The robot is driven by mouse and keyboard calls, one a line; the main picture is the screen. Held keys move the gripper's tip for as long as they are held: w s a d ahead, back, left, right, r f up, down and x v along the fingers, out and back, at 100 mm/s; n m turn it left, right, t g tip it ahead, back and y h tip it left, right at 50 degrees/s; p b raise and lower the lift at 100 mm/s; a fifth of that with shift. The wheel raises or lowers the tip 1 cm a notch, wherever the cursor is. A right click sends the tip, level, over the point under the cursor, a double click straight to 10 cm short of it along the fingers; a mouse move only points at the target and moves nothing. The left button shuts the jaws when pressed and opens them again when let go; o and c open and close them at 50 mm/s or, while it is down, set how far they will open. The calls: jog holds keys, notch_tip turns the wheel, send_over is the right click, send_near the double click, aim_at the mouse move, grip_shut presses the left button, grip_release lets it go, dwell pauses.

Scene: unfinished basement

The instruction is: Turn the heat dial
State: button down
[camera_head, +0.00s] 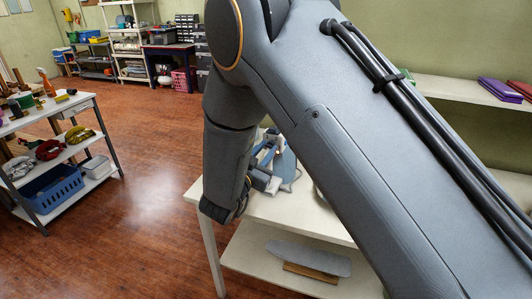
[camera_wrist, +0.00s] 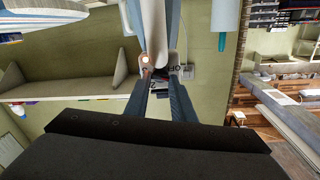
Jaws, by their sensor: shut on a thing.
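A pale blue-grey iron (camera_head: 288,167) stands on the white table in the head view, partly hidden behind my arm. In the wrist view, part of the iron (camera_wrist: 154,22) comes down from the top edge. My gripper (camera_wrist: 160,74) is shut on the dial, one finger on each side. The dial's far side and exact turn angle cannot be made out. In the head view, my forearm hides most of the gripper.
The white table (camera_head: 206,190) has a lower shelf with a grey board (camera_head: 308,258) on it. A wall shelf (camera_head: 460,92) is at the right. A cart with a blue basket (camera_head: 50,189) stands at the left. The wooden floor (camera_head: 150,150) between is clear.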

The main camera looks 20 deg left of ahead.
dwell(0.3)
jog(key=c, duration=1.5)
grip_release()
jog(key=shift+s, duration=0.1)
jog(key=shift+s+a+b, duration=0.2)
jog(key=shift+s+b, duration=0.2)
jog(key=shift+s, duration=0.85)
jog(key=shift+s+a+b, duration=0.25)
jog(key=shift+s+b, duration=0.1)
jog(key=shift+s, duration=0.9)
jog(key=shift+s+a+b, duration=0.2)
jog(key=shift+s+b, duration=0.2)
jog(key=shift+s, duration=0.85)
jog(key=shift+c, duration=0.2)
